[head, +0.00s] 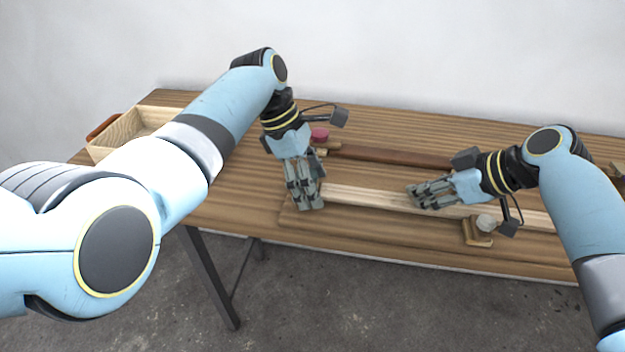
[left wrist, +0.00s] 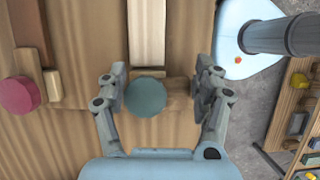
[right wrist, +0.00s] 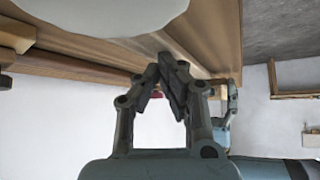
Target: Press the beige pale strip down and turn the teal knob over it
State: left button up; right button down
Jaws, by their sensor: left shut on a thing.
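The pale strip (head: 370,198) lies along the table; its end also shows in the left wrist view (left wrist: 147,35). The teal knob (left wrist: 146,96) sits just beyond that end on a small wooden bar (left wrist: 180,88), which lies crosswise to the strip. My left gripper (head: 311,206) points down there, its fingers on either side, shut on the knob's piece; it hides the knob in the head view. My right gripper (head: 412,197) is shut and empty, its fingertips at the middle of the pale strip. I cannot tell whether they touch it.
A dark brown strip (head: 390,154) with a red knob (head: 320,134) lies behind the pale strip. A grey knob (head: 486,222) on a wooden block stands near the front right. An open wooden box (head: 125,132) is at the left end of the table.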

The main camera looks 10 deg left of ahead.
pick_arm(q)
jog(key=shift+w+d+r+n+t, duration=0.1)
jog(key=shift+w+n+t, duration=0.2)
jog(key=shift+n, duration=0.4)
jog(key=shift+w+r+n+t, duration=0.15)
jog(key=shift+n+t, duration=0.25)
jog(key=shift+n, duration=0.3)
jog(key=shift+w+d+n+t, duration=0.1)
jog(key=shift+w+n+t, duration=0.1)
jog(key=shift+n, duration=0.35)
jog(key=shift+w+d+n+t, duration=0.1)
jog(key=shift+n+t, duration=0.1)
jog(key=shift+n, duration=0.35)
jog(key=shift+a+y, duration=0.1)
jog(key=shift+y, duration=0.2)
jog(key=shift+n, duration=0.4)
jog(key=shift+w+n+t+y, duration=0.15)
jog(key=shift+n+t, duration=0.1)
jog(key=shift+n, duration=0.35)
jog(key=shift+w+n+t+y, duration=0.15)
jog(key=shift+n+t, duration=0.1)
jog(key=shift+n, duration=0.35)
jog(key=shift+o, duration=0.2)
